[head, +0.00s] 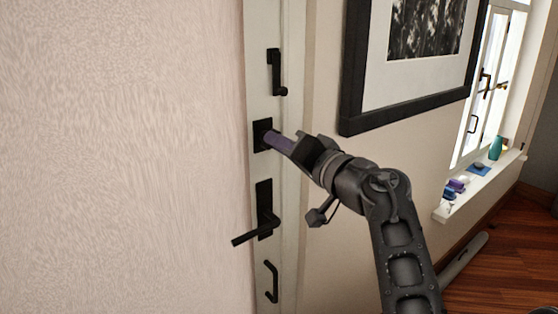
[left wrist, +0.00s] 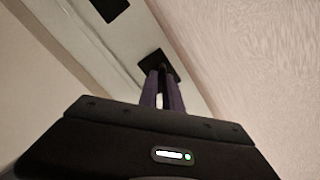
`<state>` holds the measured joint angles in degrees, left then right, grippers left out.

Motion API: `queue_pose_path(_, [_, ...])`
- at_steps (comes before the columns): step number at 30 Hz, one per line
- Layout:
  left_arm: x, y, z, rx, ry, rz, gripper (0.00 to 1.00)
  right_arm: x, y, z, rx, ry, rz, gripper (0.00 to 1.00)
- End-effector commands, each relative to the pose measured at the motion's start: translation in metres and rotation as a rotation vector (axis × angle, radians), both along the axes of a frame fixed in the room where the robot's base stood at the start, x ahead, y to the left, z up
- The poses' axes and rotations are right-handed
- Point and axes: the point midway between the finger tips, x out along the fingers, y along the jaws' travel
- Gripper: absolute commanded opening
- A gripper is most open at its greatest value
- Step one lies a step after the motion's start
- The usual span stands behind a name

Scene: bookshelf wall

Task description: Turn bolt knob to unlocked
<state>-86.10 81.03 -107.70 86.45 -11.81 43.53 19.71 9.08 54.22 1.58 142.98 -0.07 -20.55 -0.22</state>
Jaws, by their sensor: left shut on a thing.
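The bolt knob sits on a small black square plate (head: 260,128) on the white door edge, between an upper latch and a lever handle. My left gripper (head: 270,139) reaches in from the right and its purple-grey fingers are shut on the knob. The fingers cover the knob, so its turn angle cannot be told. In the left wrist view the two fingers (left wrist: 162,88) meet the dark bolt plate (left wrist: 157,58), with a small dark part of the knob between them. My right gripper is not in view.
A black latch (head: 276,75) is above, a lever handle (head: 265,212) and a pull handle (head: 271,283) below. A framed picture (head: 352,118) hangs behind my forearm. A windowsill (head: 480,188) with small objects is at far right. The pale surface at left is bare.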

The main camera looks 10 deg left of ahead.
Motion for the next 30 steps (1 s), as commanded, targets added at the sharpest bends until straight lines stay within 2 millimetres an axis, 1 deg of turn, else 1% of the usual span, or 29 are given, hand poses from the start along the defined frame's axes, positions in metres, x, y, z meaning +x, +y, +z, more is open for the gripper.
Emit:
queue_pose_path(1, [0.000, 0.001, -0.008, -0.031, -0.032, 0.001, 0.00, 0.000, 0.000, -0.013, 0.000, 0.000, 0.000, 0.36])
queue_pose_path(15, [0.000, 0.000, -0.006, -0.314, -0.375, 0.000, 0.00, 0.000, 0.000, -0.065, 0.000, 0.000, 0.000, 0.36])
queue_pose_path(21, [0.000, 0.000, -0.005, -0.420, -0.501, 0.001, 0.00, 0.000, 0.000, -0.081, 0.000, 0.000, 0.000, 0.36])
queue_pose_path(30, [0.000, 0.000, -0.003, -0.515, -0.616, 0.002, 0.00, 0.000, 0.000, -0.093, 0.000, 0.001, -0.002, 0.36])
